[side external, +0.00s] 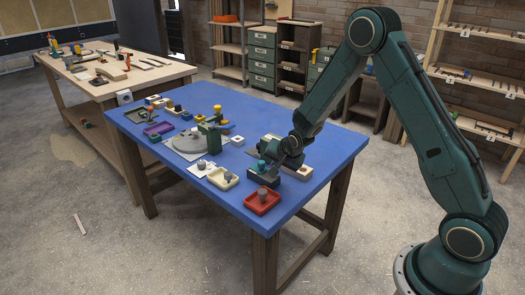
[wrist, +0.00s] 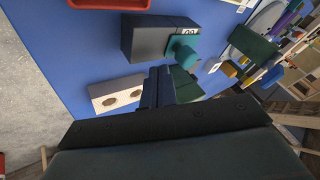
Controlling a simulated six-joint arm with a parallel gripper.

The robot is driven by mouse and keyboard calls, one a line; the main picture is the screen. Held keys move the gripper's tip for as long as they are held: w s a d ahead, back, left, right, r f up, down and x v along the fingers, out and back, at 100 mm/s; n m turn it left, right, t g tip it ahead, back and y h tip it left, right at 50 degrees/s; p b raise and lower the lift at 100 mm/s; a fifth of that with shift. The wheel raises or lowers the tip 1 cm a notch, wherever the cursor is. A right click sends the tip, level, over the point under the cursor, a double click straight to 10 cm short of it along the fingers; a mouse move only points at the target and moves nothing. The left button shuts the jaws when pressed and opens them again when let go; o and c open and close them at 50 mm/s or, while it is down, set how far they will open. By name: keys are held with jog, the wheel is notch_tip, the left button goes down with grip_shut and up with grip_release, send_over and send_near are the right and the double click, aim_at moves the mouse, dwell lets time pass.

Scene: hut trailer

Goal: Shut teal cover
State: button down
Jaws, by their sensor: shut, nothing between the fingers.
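The teal cover (wrist: 183,50) shows in the wrist view as a teal piece with a rounded knob at the right side of a dark grey box (wrist: 150,38). In the side view the teal piece (side external: 262,165) sits at the dark box (side external: 262,177), close beside my gripper. I cannot tell the cover's exact angle to the box. My gripper (wrist: 160,74) is shut and empty, its fingertips just short of the box's near side and lower left of the teal piece. In the side view my wrist partly hides this area.
A grey round plate (side external: 190,145) and several small items crowd the blue table (side external: 150,165). Its right side is clear.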

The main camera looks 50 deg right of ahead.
jog(key=shift+s+d+r, duration=0.1)
jog(key=shift+s+d, duration=0.05)
jog(key=shift+s, duration=0.4)
jog(key=shift+s+d+r, duration=0.1)
jog(key=shift+s, duration=0.45)
jog(key=v, duration=0.9)
jog(key=shift+r, duration=0.2)
jog(key=shift+s+a, duration=0.1)
jog(key=shift+s, duration=0.1)
jog(key=s+a+r+n+y, duration=0.1)
jog(key=s+a+r+n, duration=0.2)
jog(key=s+r, duration=0.3)
jog(key=s+a+r+n, duration=0.3)
jog(key=s+r, duration=0.2)
jog(key=r, duration=0.2)
jog(key=s+a+r+n, duration=0.2)
jog(key=s+n, duration=0.1)
jog(key=s, duration=0.4)
jog(key=s+a+r+n+g+y, duration=0.1)
jog(key=s+a+r+n, duration=0.1)
jog(key=s+n, duration=0.2)
jog(key=shift+s+r+y, duration=0.3)
jog(key=shift+s+r, duration=0.05)
jog(key=shift+s, duration=1.45)
